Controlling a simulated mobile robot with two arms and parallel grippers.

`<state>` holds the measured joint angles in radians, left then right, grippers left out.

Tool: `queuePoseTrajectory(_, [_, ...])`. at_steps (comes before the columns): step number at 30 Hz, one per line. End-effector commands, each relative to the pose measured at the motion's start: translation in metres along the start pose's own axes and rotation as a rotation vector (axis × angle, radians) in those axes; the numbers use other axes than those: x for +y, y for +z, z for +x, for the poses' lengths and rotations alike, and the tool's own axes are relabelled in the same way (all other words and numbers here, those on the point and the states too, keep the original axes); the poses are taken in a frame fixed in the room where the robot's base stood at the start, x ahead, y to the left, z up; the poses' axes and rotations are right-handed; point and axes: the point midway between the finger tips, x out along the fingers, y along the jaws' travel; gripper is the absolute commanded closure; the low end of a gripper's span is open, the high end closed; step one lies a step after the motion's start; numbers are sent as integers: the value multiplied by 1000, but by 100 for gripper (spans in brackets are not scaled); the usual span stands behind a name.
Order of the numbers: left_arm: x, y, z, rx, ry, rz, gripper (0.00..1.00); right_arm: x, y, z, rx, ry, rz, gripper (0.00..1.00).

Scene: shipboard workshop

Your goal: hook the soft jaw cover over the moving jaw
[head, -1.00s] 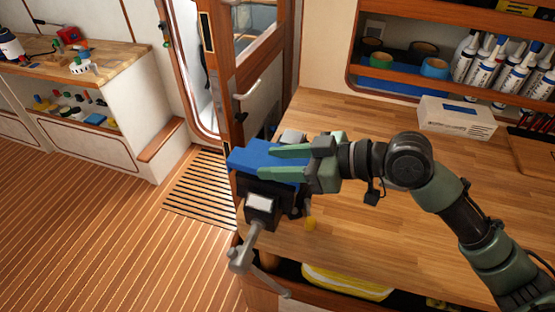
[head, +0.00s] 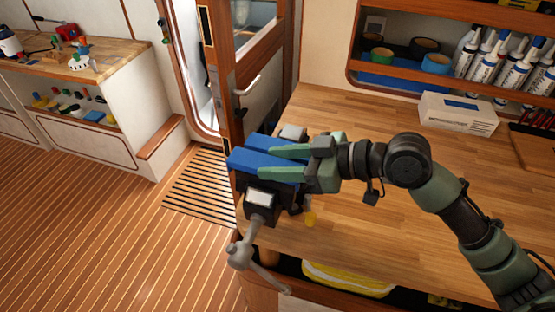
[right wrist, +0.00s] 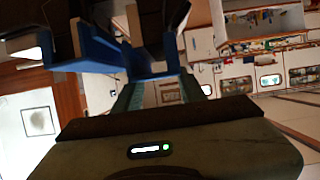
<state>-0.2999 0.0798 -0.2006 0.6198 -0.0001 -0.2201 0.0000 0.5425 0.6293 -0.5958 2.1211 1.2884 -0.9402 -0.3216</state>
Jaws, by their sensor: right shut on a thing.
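The vise (head: 262,212) stands at the bench's front left corner, its grey handle (head: 240,252) hanging toward me. A blue jaw cover (head: 248,163) lies on the near, handle-side jaw, which I take as the moving jaw. A second blue piece (head: 258,143) lies behind it on the far jaw. My right gripper (head: 280,162) is shut on the near cover, its green fingers reaching in from the right. The cover also shows between the fingers in the right wrist view (right wrist: 150,66). I cannot tell whether it is fully seated. My left gripper is out of view.
The wooden bench top (head: 380,125) is clear to the right of the vise. A white box (head: 456,115) stands at its back, below a shelf with bottles (head: 490,62) and cups. A doorway and open floor (head: 110,230) lie to the left.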

Motion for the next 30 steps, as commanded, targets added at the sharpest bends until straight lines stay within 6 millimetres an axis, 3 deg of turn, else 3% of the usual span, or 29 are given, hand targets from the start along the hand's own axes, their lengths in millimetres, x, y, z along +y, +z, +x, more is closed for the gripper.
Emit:
queuePoseTrajectory(28, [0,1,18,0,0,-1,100,0,23,9,0,0,1,100])
queuePoseTrajectory(29, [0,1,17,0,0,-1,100,0,22,9,0,0,1,54])
queuePoseTrajectory(30, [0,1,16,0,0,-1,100,0,22,9,0,0,1,43])
